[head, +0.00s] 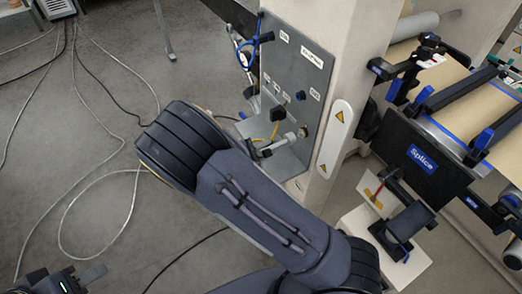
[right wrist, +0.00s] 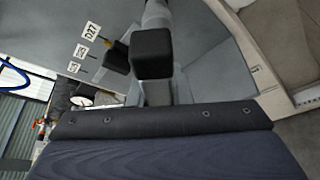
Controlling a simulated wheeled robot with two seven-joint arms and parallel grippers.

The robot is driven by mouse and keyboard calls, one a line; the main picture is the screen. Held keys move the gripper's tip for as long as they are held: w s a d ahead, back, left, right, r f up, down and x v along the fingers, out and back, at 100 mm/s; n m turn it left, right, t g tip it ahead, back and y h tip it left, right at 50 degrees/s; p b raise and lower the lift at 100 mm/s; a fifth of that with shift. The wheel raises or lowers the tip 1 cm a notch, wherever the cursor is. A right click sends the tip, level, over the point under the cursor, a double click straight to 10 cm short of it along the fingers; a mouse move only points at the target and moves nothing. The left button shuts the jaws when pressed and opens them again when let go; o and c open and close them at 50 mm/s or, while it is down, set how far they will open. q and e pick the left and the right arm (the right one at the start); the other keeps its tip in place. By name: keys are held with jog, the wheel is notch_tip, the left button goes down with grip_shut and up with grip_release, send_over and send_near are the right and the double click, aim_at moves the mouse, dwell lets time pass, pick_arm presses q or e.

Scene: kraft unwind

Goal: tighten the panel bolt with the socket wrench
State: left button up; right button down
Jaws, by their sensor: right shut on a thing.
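The grey panel (head: 290,85) stands upright on the side of a pale machine column. The socket wrench shows as a short silver bar (head: 282,142), its far end at or close to the brassy panel bolt (head: 303,132); I cannot tell whether it is seated. My right gripper (head: 261,149) is shut on the wrench, mostly hidden behind my forearm. In the right wrist view a black fingertip (right wrist: 153,54) covers part of the silver wrench (right wrist: 157,13). My left gripper (head: 65,275) is at the bottom left edge, partly cut off, away from the panel; its opening is unclear.
Black knobs (head: 278,113) and a blue-handled part (head: 254,42) are on or beside the panel. The Splice unit (head: 422,158) with rollers stands to the right. A white stand (head: 355,232) is below it. Loose cables (head: 105,150) lie across the floor at left.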

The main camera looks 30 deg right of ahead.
jog(key=shift+d, duration=0.55)
jog(key=shift+w+d+b, duration=0.15)
jog(key=shift+d+b, duration=0.6)
jog(key=shift+d, duration=0.05)
dwell(1.7)
